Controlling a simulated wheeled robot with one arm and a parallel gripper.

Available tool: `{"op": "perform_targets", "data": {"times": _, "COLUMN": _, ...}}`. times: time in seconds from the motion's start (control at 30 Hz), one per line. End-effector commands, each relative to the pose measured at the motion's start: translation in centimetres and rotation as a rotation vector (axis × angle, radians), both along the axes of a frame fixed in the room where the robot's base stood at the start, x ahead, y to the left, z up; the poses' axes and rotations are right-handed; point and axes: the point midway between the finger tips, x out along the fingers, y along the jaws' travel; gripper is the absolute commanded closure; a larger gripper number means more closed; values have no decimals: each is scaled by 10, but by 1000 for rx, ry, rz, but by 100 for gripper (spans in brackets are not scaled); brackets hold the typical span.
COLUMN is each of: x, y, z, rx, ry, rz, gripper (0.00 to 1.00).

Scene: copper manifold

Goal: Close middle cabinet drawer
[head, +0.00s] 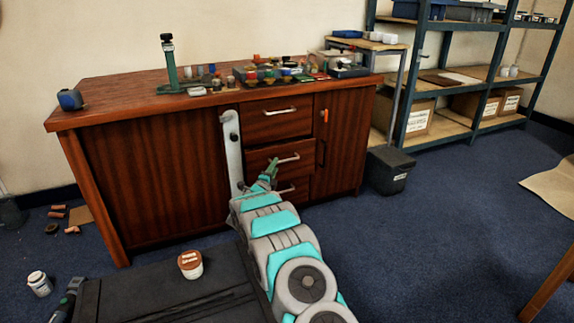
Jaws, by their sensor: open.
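The wooden cabinet (150,185) stands against the wall with a column of three drawers between its doors. The middle drawer (262,158) has a pale bar handle (289,158), and its front seems to stand out a little from the cabinet face. The top drawer (278,125) looks flush. The bottom drawer (299,189) is partly hidden by my arm. My gripper (270,170) is open, in front of the lower part of the middle drawer, left of and below its handle. I cannot tell whether it touches the drawer.
Small jars, a green stand (170,65) and a blue item (70,99) sit on the cabinet top. A dark bin (390,172) stands right of the cabinet, before metal shelving (412,75). Loose pieces (57,214) lie at left. Blue carpet (430,240) is clear at right.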

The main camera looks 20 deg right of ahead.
Motion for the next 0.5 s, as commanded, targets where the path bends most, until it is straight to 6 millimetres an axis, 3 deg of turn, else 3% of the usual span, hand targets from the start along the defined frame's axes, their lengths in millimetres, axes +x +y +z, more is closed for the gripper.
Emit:
{"op": "perform_targets", "data": {"times": 0.13, "x": -8, "y": -12, "z": -18, "rx": 3, "ry": -59, "rz": -53, "gripper": 55}}
{"op": "perform_targets", "data": {"times": 0.5, "x": 2, "y": -29, "z": -18, "rx": 6, "ry": -92, "rz": -75, "gripper": 55}}
